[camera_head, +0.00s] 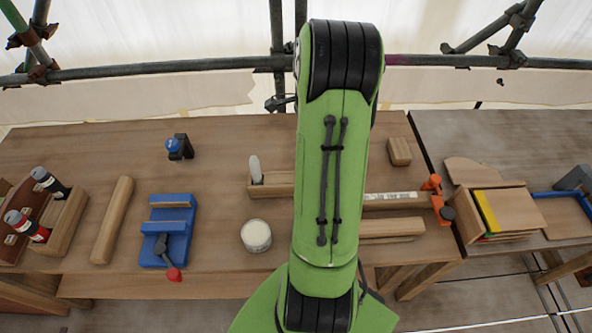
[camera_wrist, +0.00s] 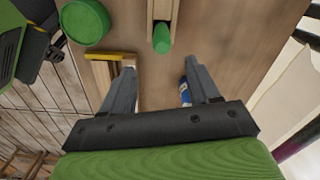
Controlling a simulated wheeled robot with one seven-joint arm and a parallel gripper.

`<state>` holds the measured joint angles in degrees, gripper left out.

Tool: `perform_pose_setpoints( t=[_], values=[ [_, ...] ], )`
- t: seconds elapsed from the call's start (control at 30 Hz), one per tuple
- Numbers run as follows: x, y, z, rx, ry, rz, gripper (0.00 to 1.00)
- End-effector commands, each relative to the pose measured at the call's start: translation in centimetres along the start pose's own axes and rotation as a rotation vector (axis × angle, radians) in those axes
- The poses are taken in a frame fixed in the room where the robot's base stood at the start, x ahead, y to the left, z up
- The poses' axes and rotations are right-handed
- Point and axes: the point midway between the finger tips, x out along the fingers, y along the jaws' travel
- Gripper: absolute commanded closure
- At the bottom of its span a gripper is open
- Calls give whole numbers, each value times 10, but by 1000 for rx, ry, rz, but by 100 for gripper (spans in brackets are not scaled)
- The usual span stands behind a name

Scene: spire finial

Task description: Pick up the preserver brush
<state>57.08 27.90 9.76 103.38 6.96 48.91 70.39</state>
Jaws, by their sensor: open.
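In the head view, a pale, rounded upright handle (camera_head: 255,169) stands at the left end of a wooden piece; it looks like the preserver brush, but its bristles do not show. In the wrist view, a green rounded end (camera_wrist: 162,39) sits in a wooden channel ahead of my fingers; I cannot tell whether it is the same thing. My gripper (camera_wrist: 158,76) is open, with nothing visible between its fingers. In the head view my arm hides the gripper and the middle of the bench.
The bench (camera_head: 225,145) holds a round tin (camera_head: 256,236), a blue vise-like tool (camera_head: 168,232), a wooden bar (camera_head: 112,220) and bottles in a rack (camera_head: 62,222). An orange clamp (camera_head: 438,200) is at the right. The back left of the bench has free room.

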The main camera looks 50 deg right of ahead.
Motion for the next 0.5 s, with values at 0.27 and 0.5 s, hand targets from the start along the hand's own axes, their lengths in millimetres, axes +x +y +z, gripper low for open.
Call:
perform_pose_setpoints(
  t=[0.27,0.5],
  values=[
    [62,0,1,-4,-1,2,39],
    [99,1,1,-7,-3,3,39]
  ],
)
